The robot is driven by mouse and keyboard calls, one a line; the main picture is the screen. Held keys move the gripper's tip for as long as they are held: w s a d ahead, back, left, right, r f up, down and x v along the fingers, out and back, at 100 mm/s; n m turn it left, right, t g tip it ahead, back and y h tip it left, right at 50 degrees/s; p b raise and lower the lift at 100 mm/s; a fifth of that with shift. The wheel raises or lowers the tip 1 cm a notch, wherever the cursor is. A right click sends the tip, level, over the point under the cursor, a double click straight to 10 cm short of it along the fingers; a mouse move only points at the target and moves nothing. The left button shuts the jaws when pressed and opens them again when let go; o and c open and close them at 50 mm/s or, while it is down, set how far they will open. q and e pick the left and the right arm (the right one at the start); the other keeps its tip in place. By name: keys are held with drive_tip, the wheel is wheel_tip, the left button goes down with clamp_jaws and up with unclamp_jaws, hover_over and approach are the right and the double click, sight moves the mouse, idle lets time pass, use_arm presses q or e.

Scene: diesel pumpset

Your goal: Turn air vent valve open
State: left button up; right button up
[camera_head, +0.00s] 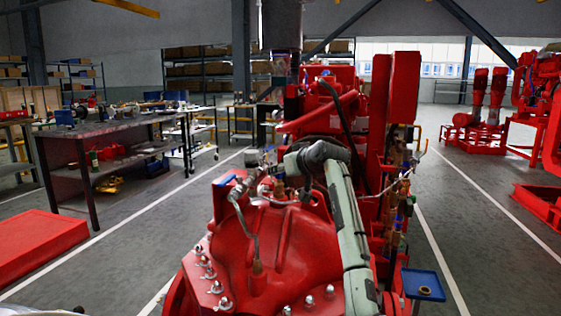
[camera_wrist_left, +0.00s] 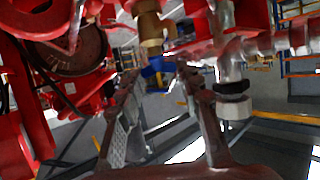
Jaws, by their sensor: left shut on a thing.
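In the left wrist view, a brass valve body (camera_wrist_left: 150,30) hangs from the red pump pipework. Its small blue handle (camera_wrist_left: 152,72) shows just below the brass, between the fingertips of my left gripper (camera_wrist_left: 158,74). The gripper is shut on the blue handle; the exact contact at the tips is blurred. In the head view, my grey-green arm rises from the bottom and bends left above the red pump casing (camera_head: 270,235). The gripper and valve are small there and hard to make out among the pipes.
Silver and red pipework (camera_wrist_left: 270,42) lies close to the right of the gripper, and a dark wheel (camera_wrist_left: 75,65) to its left. Bolts and a thin tube (camera_head: 252,235) stand on the casing.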

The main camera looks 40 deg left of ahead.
use_arm(q)
drive_tip(key=n+g, duration=0.1)
drive_tip(key=g, duration=0.1)
drive_tip(key=n+g, duration=0.3)
drive_tip(key=n, duration=0.1)
drive_tip(key=shift+w+g+y, duration=0.4)
drive_tip(key=shift+n+g, duration=0.6)
drive_tip(key=shift+g, duration=0.1)
drive_tip(key=shift+w+f+n+g+h, duration=0.1)
drive_tip(key=shift+n+g+h, duration=0.2)
drive_tip(key=o, duration=0.9)
drive_tip(key=shift+d, duration=0.1)
drive_tip(key=v, duration=1.2)
